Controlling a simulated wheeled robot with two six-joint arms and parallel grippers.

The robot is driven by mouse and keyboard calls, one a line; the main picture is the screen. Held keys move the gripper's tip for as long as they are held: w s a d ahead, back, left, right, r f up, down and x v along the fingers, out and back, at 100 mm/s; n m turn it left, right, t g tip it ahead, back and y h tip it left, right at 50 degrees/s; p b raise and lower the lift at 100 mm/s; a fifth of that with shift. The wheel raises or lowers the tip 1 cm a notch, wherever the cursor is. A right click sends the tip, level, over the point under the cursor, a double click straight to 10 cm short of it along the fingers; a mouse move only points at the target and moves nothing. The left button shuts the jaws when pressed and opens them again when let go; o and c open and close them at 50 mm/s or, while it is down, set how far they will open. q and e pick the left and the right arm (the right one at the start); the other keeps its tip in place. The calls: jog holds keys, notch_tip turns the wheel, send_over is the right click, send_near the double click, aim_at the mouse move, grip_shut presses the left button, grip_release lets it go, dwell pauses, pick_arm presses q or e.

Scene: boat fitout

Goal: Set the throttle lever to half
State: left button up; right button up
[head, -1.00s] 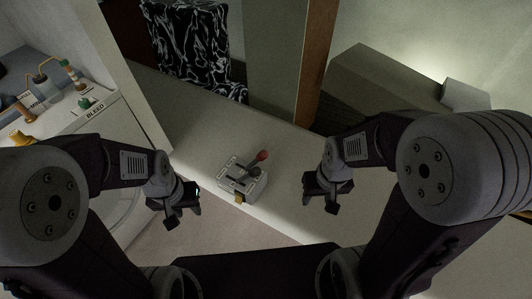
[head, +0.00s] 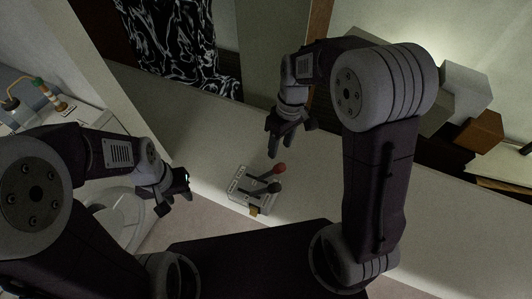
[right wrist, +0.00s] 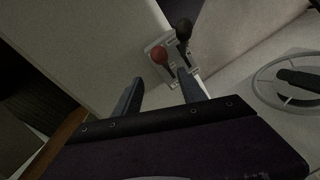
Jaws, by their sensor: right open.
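The throttle unit (head: 243,200) is a pale box on the bench with two levers. One lever has a red knob (head: 278,169) and the other a black knob (head: 275,188); both lean to the right in the head view. In the right wrist view the red knob (right wrist: 158,55) and black knob (right wrist: 184,29) show just beyond the fingers. My right gripper (head: 273,150) is open and empty, above and behind the red knob, apart from it. It also shows in the right wrist view (right wrist: 160,88). My left gripper (head: 178,194) is left of the unit, its fingers seen edge-on.
The pale bench (head: 340,180) is clear around the unit. A black-and-white patterned cloth (head: 185,45) hangs at the back. A wooden post (head: 320,25) stands behind my right arm. A wheel (right wrist: 290,82) shows in the right wrist view. A brown box (head: 480,131) is at right.

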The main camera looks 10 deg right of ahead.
aim_at(279, 167)
jog(key=shift+s+d+f, duration=0.25)
jog(key=shift+s+f, duration=0.05)
jog(key=shift+s, duration=0.3)
jog(key=shift+s+d+f, duration=0.2)
jog(key=shift+s+f, duration=0.05)
jog(key=shift+s, duration=0.35)
jog(key=f, duration=0.2)
jog(key=a+f, duration=0.1)
jog(key=f, duration=0.3)
jog(key=shift+w+a+f, duration=0.2)
jog(key=shift+w+f, duration=0.05)
jog(key=shift+f, duration=0.1)
jog(key=shift+s+f, duration=0.1)
jog(key=shift+f, duration=0.3)
jog(key=shift+s+d+f, duration=0.1)
jog(key=shift+s+f, duration=0.1)
jog(key=shift+s, duration=0.05)
jog(key=shift+c, duration=0.6)
jog(key=shift+w, duration=0.15)
grip_shut()
pick_arm(q)
jog(key=shift+s+d+r, duration=0.25)
jog(key=shift+s+d, duration=0.15)
jog(key=shift+s, duration=0.25)
